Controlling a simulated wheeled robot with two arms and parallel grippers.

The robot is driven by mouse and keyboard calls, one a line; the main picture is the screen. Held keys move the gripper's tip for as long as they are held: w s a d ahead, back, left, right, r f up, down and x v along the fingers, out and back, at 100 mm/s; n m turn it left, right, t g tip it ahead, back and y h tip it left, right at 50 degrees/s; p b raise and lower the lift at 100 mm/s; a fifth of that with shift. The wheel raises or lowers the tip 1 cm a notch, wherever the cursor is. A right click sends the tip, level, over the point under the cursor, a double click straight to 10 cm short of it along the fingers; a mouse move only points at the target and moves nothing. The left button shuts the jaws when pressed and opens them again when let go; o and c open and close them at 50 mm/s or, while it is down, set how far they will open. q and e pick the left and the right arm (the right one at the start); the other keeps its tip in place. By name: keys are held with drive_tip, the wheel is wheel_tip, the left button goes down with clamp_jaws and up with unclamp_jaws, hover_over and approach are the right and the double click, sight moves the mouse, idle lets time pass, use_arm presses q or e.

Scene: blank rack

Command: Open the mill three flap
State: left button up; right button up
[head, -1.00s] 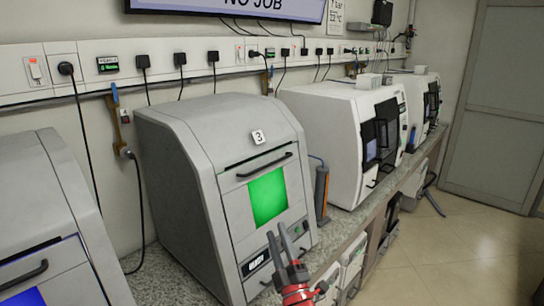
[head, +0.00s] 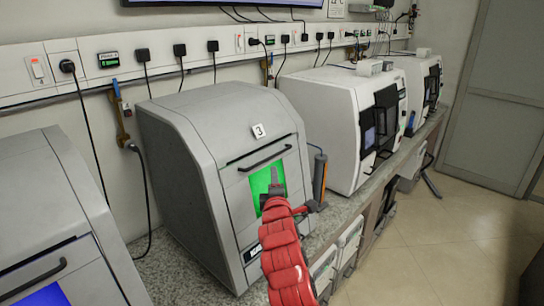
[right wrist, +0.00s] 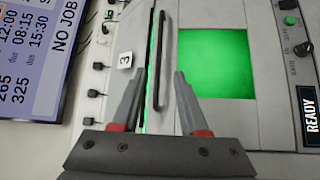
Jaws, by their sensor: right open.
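Mill three (head: 190,120) is a grey machine with a "3" label, in the middle of the head view. Its front flap (head: 238,187) looks shut and has a lit green window and a dark bar handle (head: 265,159) near its top edge. My right gripper (head: 273,178) is open and empty in front of the green window, just below the handle; my red arm hides part of the front. In the right wrist view the handle (right wrist: 160,60) runs between the lines of the open fingers (right wrist: 157,98), apparently ahead of the tips. My left gripper is not in view.
Another grey mill (head: 45,215) stands at the left. White machines (head: 335,115) stand farther along the counter at the right. The floor (head: 440,240) at right is clear.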

drive_tip(key=p, duration=0.2)
approach(272, 162)
drive_tip(key=w+r, duration=0.3)
drive_tip(key=r, duration=0.1)
drive_tip(key=shift+w+a+f, duration=0.15)
drive_tip(key=shift+w+a, duration=0.05)
drive_tip(key=shift+w, duration=0.85)
clamp_jaws()
idle(0.7)
